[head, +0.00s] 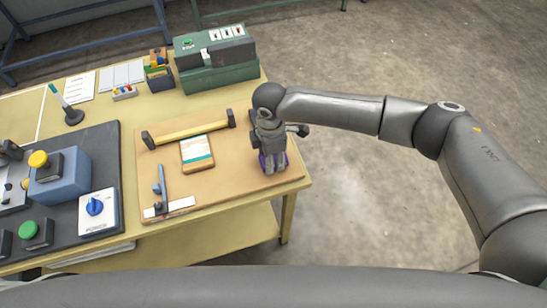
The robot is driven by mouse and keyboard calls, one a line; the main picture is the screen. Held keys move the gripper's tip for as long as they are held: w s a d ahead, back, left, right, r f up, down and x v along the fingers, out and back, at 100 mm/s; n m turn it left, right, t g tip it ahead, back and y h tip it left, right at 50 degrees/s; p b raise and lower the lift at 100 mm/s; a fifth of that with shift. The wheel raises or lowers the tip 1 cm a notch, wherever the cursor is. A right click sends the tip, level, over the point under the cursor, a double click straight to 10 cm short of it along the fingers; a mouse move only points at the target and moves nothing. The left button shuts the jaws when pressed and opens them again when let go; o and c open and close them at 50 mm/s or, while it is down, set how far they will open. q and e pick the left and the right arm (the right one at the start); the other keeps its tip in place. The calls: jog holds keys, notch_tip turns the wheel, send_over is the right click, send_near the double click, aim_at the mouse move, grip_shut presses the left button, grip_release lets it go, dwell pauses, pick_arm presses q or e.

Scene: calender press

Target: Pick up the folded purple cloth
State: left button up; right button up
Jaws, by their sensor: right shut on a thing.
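The purple cloth (262,161) shows only as small purple patches at the tips of my right gripper (272,168), near the right end of the brown board on the table. My right gripper points down and is shut on the cloth. The gripper hides most of the cloth, so I cannot tell its folds or whether it touches the board. My left gripper is not in view.
The brown board (225,182) also carries a yellow bar (188,128), a small pad (197,152) and a blue-handled tool (163,185). A green case (215,62) stands behind. A control panel (95,203) with buttons lies left. Floor is open to the right.

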jog(key=shift+r, duration=0.15)
jog(key=shift+r, duration=0.25)
notch_tip(320, 180, up, 2)
jog(key=shift+r+b, duration=0.25)
jog(key=shift+b, duration=0.55)
jog(key=s+r+b, duration=0.2)
jog(key=s+r, duration=0.7)
jog(key=s, duration=0.5)
jog(key=shift+r, duration=0.4)
